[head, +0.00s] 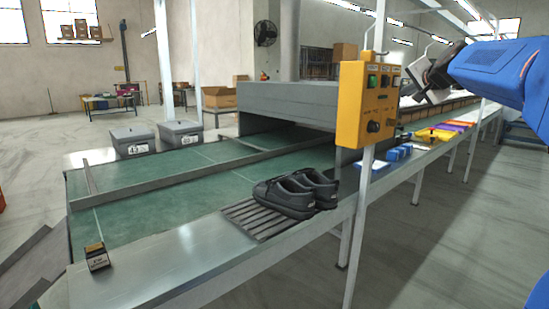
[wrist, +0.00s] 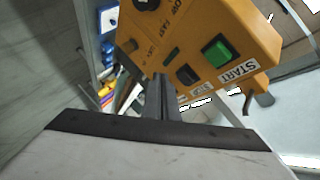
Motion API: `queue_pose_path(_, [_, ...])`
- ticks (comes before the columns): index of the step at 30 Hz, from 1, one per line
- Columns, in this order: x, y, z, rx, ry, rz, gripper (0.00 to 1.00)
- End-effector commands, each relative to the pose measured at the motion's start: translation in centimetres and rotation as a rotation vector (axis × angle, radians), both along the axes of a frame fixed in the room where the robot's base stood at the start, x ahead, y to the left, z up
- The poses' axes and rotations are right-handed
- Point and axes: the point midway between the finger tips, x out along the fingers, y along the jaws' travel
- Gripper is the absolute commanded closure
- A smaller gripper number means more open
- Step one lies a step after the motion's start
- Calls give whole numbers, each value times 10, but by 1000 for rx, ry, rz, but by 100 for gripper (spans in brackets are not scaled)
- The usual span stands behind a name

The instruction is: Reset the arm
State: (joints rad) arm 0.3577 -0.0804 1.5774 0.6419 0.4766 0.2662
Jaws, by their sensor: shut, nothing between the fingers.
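My blue arm (head: 495,65) reaches in from the upper right in the head view. My gripper (head: 412,72) is at its end, just right of the yellow control box (head: 366,103). In the wrist view my gripper (wrist: 161,82) is shut, its fingers together with nothing between them. The yellow control box (wrist: 205,45) fills the top there, with a green START button (wrist: 217,50) and a black button (wrist: 187,75). The fingertips overlap the box's lower edge in that view; I cannot tell whether they touch.
A pair of dark shoes (head: 296,192) sits at the slatted rack (head: 257,219) on the line's edge. Green belt (head: 160,205) runs into a grey tunnel (head: 285,103). Lidded grey bins (head: 132,141) stand behind. Colourful items (head: 432,134) lie along the right side. The right floor is clear.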

Motion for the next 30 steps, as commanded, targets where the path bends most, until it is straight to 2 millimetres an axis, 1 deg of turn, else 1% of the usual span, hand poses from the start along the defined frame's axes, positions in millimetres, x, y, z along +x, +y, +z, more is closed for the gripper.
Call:
queue_pose_path(1, [-17,19,-12,-24,32,29,100])
queue_pose_path(2, [-27,30,-21,-41,54,48,100])
queue_pose_path(3, [-42,44,-34,-66,86,75,100])
queue_pose_path(5, [-64,64,-54,-102,134,113,100])
queue_pose_path(6, [-79,76,-68,-127,165,139,100])
queue_pose_path(8, [-103,94,-89,-164,210,178,100])
queue_pose_path(9, [-119,104,-104,-189,242,204,100])
queue_pose_path(11, [-144,120,-126,-227,287,244,100])
queue_pose_path(12, [-161,129,-141,-252,317,269,100])
queue_pose_path(14, [-188,142,-164,-290,362,310,100])
queue_pose_path(15, [-205,149,-179,-316,392,336,100])
queue_pose_path(17, [-232,159,-203,-353,436,375,100])
queue_pose_path(18, [-250,165,-219,-379,465,401,100])
queue_pose_path(20, [-278,173,-243,-417,509,440,100])
queue_pose_path(21, [-296,177,-259,-442,537,465,100])
queue_pose_path(22, [-310,180,-271,-463,559,486,100])
queue_pose_path(27, [-386,188,-339,-572,675,590,100])
queue_pose_path(30, [-422,189,-372,-626,733,642,100])
